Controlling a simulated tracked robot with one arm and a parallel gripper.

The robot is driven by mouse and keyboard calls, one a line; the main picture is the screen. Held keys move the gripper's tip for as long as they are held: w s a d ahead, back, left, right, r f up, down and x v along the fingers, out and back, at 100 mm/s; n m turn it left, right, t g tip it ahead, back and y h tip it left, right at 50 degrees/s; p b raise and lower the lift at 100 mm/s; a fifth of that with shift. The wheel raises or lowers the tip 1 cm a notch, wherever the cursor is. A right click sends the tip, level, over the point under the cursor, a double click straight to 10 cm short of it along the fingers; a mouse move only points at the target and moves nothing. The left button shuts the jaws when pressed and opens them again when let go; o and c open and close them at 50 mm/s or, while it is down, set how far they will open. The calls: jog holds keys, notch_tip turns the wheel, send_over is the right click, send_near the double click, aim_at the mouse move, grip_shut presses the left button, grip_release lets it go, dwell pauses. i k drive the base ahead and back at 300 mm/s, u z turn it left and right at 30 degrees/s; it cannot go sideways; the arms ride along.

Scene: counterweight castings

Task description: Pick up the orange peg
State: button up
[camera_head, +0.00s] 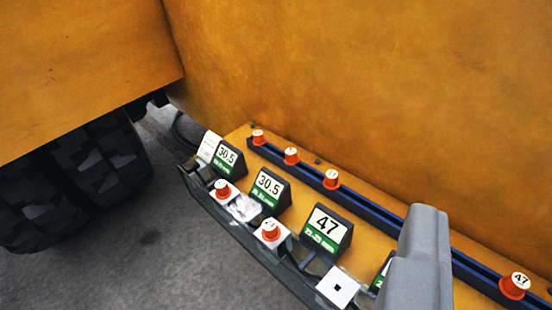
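Several orange pegs with white tops show in the head view. On the dark blue rail stand a far peg (258,137), a second peg (291,156), a third peg (331,180) and, at the lower right, a peg marked 47 (515,286). Two more stand on white blocks along the front edge: one peg at the left (223,190) and one nearer the middle (270,231). A grey part of my gripper (420,260) rises at the lower right and hides part of the rail. Its fingertips cannot be made out, nor whether it holds anything.
Signs marked 30.5 (228,159), 30.5 (268,190) and 47 (326,232) stand between rail and front edge. A white block with a black square hole (338,288) is bare. Grey floor is clear.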

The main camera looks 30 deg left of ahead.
aim_at(292, 159)
jog(key=u, duration=2.5)
jog(key=i, duration=2.3)
jog(key=z, duration=3.1)
